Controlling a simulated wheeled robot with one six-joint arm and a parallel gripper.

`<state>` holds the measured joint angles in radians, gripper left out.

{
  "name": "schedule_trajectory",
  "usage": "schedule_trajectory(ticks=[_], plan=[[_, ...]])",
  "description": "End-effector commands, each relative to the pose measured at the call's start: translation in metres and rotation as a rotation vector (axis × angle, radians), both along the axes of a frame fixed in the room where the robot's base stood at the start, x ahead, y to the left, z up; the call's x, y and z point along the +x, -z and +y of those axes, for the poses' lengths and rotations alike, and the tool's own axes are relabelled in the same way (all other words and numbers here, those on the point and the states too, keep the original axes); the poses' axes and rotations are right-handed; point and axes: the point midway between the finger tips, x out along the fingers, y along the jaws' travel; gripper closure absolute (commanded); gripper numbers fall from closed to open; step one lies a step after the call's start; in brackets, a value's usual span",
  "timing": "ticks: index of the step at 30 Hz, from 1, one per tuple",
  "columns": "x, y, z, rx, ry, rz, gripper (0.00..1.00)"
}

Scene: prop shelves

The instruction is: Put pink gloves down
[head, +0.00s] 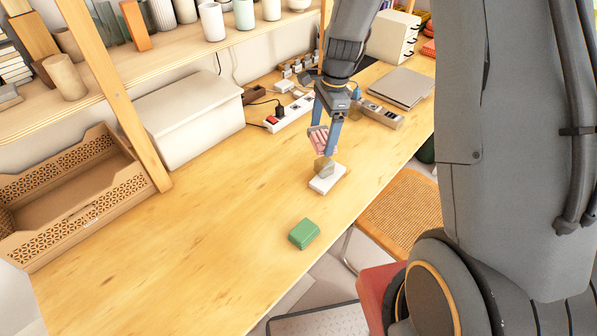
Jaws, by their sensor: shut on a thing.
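My gripper (327,128) points down over the wooden table, right of the middle of the view. Its two blue fingers are shut on the pink gloves (319,141), a small pale pink bundle. The gloves hang just above a beige-grey rounded thing (325,167) that stands on a white block (328,181). I cannot tell whether the gloves touch the beige thing. The fingers partly hide the gloves.
A green box (304,234) lies near the table's front edge. A white storage box (180,118) and a wooden crate (93,220) stand at the back left. Power strips (290,112) and a grey laptop (401,87) lie behind. The table's (205,225) left middle is clear.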

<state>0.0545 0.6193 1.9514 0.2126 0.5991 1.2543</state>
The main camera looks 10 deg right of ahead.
Motion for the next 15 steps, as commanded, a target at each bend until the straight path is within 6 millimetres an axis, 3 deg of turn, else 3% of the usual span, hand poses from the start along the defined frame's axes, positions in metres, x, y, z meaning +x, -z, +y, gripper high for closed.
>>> schedule_trajectory(ticks=[5,15], plan=[[-0.003,0.006,0.021,0.0,-0.048,0.0,0.36],[-0.042,0.035,0.143,0.001,-0.349,0.0,0.36]])
